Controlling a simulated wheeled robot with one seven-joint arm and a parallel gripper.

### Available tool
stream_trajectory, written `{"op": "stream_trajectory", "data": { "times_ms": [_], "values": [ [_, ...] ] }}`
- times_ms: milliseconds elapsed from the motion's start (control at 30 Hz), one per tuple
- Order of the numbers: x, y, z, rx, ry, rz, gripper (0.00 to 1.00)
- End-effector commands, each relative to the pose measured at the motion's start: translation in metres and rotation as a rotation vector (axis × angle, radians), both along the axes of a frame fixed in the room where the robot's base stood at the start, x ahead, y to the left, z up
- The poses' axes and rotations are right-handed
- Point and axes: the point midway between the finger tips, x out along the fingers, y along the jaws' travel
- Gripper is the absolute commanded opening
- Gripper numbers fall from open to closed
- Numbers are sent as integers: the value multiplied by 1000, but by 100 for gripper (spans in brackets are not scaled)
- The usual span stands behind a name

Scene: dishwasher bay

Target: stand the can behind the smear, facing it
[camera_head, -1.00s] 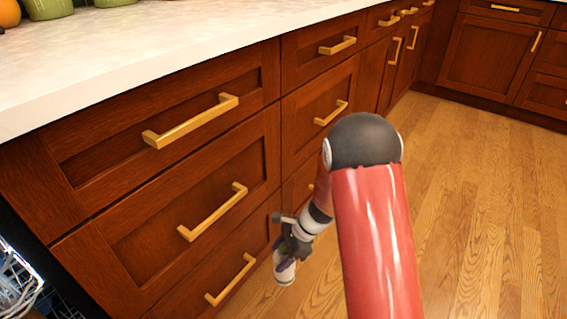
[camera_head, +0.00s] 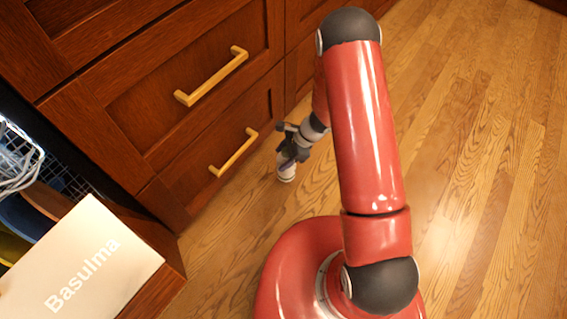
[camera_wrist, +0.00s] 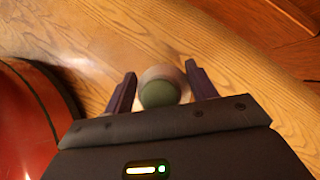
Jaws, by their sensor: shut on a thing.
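My gripper (camera_head: 288,158) is low over the wood floor, beside the lower drawers, and is shut on the can. The can (camera_head: 287,173) shows as a small pale cylinder under the fingers, roughly upright. In the wrist view the can (camera_wrist: 160,88) has a round green top with a pale rim and sits between the two dark fingers of my gripper (camera_wrist: 161,78). I cannot tell whether its bottom touches the floor. I cannot make out the smear in either view.
Wooden drawers with brass handles (camera_head: 212,76) line the left. Open wood floor (camera_head: 490,170) lies to the right. My red base is close to the gripper.

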Motion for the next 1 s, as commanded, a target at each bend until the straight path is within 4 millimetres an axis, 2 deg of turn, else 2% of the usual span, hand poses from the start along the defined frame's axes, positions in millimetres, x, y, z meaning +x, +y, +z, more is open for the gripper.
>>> {"op": "stream_trajectory", "data": {
  "times_ms": [300, 667, 700, 867, 1000],
  "values": [
    [-1, 0, -41, 1, 2, 1, 10],
    [0, 0, -45, 1, 0, 1, 10],
    [0, 0, -46, 0, 0, 1, 58],
    [0, 0, -44, 0, 0, 1, 79],
    [0, 0, -44, 0, 0, 1, 79]
  ]
}}
